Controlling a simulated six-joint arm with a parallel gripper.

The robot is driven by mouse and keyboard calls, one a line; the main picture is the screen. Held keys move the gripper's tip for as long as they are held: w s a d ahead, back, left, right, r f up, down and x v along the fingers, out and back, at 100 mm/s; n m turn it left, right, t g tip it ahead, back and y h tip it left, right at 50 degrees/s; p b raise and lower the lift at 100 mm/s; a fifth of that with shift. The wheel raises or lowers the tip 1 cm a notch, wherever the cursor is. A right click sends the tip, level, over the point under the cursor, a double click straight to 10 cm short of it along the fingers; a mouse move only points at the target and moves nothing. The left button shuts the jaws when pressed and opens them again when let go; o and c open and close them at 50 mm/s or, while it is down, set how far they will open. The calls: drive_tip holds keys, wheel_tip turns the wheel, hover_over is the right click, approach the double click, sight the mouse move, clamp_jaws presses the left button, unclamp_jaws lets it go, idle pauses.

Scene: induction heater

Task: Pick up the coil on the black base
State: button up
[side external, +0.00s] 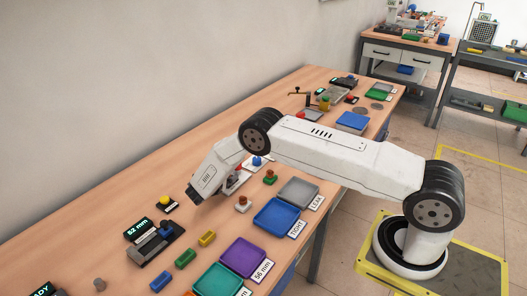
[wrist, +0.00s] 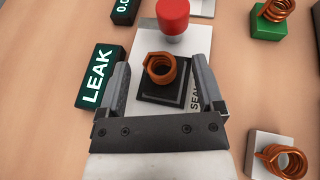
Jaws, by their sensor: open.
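In the wrist view, a copper coil (wrist: 160,68) stands on a square black base (wrist: 164,95). The base sits on a light plate partly lettered "SEA". My gripper (wrist: 162,66) is open, with one finger on each side of the coil and base. Nothing is held between the fingers, and a gap shows on both sides of the coil. In the side external view my wrist hangs low over the wooden bench and hides this coil and base.
A red cylinder (wrist: 173,14) stands just beyond the coil. A LEAK display (wrist: 97,76) is close to the left finger. Other coils sit on a green block (wrist: 266,27) and a white block (wrist: 255,150). Blue (side external: 276,216) and grey (side external: 298,193) trays line the bench front.

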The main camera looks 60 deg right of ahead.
drive_tip(key=shift+d, duration=0.1)
idle(0.4)
clamp_jaws()
drive_tip(key=shift+r, duration=0.15)
drive_tip(key=shift+r, duration=1.2)
drive_tip(key=shift+s+r, duration=0.1)
drive_tip(key=shift+r, duration=0.25)
drive_tip(key=s+a+r, duration=0.2)
drive_tip(key=s+r, duration=0.7)
drive_tip(key=s, duration=0.4)
drive_tip(key=shift+s+a+r, duration=0.2)
drive_tip(key=shift+s+r, duration=0.05)
drive_tip(key=shift+s, duration=0.05)
